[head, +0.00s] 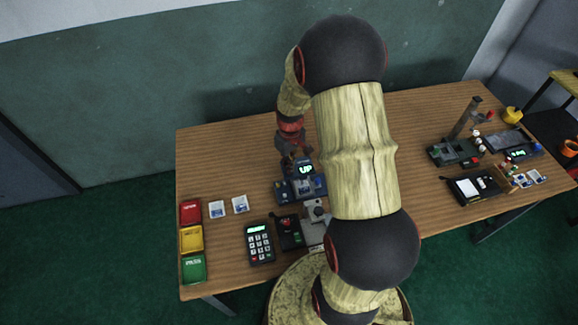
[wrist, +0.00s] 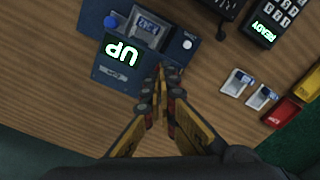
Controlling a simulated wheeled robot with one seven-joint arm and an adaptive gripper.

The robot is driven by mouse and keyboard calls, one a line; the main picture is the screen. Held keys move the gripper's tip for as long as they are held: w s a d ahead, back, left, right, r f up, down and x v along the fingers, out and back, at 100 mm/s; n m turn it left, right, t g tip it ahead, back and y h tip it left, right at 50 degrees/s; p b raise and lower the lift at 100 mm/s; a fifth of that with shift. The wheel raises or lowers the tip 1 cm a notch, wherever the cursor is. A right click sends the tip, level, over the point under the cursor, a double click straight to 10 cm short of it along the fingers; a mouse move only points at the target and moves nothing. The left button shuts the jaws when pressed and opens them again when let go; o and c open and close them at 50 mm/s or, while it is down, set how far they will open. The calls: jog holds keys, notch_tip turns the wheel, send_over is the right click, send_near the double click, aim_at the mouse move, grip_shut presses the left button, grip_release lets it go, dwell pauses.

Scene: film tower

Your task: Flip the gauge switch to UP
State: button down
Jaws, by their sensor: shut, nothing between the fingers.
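The gauge is a dark blue device (head: 287,190) on the table, left of my arm; it also shows in the wrist view (wrist: 108,72). Its lit display (wrist: 123,51) reads UP, upside down in the wrist view. A round white knob (wrist: 187,44) and a blue button (wrist: 111,21) sit on the device; I cannot tell which part is the switch. My gripper (wrist: 167,72) is shut and empty, its fingertips close beside the device's edge in the wrist view. Whether they touch it is unclear. In the head view my gripper (head: 294,160) is partly dark and small behind the display.
A keypad (head: 259,242) reading READY and a black device (head: 288,231) stand in front of the gauge. White cards (head: 240,204) and red, yellow and green trays (head: 191,240) lie to the left. More devices (head: 455,151) stand at the right. The table behind the cards is clear.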

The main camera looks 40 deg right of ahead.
jog(key=shift+r+p, duration=2.5)
jog(key=shift+r, duration=0.95)
